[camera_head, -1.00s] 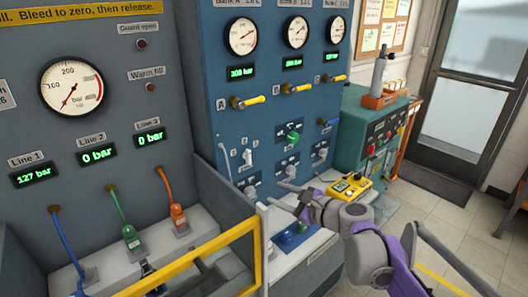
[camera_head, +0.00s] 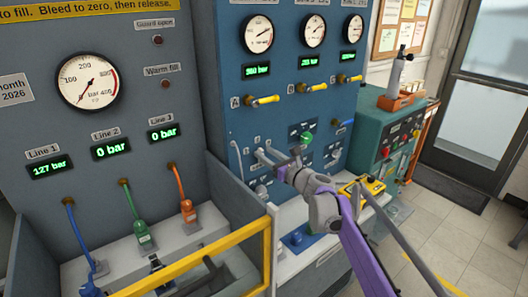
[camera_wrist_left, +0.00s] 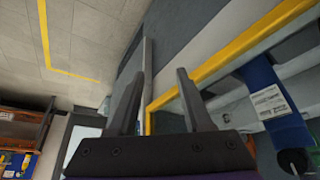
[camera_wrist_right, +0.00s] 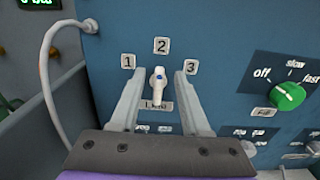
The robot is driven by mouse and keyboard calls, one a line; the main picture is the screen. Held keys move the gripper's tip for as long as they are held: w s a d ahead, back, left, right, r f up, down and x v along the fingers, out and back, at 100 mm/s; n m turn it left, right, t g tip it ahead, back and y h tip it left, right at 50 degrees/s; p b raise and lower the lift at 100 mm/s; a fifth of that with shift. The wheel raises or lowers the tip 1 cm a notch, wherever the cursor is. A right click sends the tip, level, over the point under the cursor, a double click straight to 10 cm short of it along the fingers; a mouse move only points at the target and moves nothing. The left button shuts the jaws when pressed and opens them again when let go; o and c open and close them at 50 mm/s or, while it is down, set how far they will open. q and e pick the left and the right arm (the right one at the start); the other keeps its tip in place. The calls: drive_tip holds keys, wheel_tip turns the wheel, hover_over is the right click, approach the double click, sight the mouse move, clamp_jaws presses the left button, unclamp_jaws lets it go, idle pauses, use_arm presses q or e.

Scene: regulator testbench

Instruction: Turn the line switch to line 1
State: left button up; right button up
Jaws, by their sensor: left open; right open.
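The line switch (camera_wrist_right: 158,80) is a white pointer knob on the blue panel, with labels 1, 2 and 3 around it. It points up toward label 2 (camera_wrist_right: 162,46). Label 1 (camera_wrist_right: 128,61) is to its left. My right gripper (camera_wrist_right: 158,82) is open, with one finger on each side of the knob in the right wrist view. I cannot tell whether the fingers touch it. In the head view my right gripper (camera_head: 264,158) is in front of the panel and hides the switch. My left gripper (camera_wrist_left: 160,75) is open and empty, near a yellow rail.
A green speed knob (camera_wrist_right: 288,96) is right of the switch. A grey hose (camera_wrist_right: 45,60) loops on the left. The yellow guard rail (camera_head: 200,262) crosses the lower left. A yellow handheld box (camera_head: 372,186) lies on the right of the bench.

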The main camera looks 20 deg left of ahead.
drive_tip(key=shift+x, duration=0.8)
drive_tip(key=shift+c, duration=0.3)
clamp_jaws()
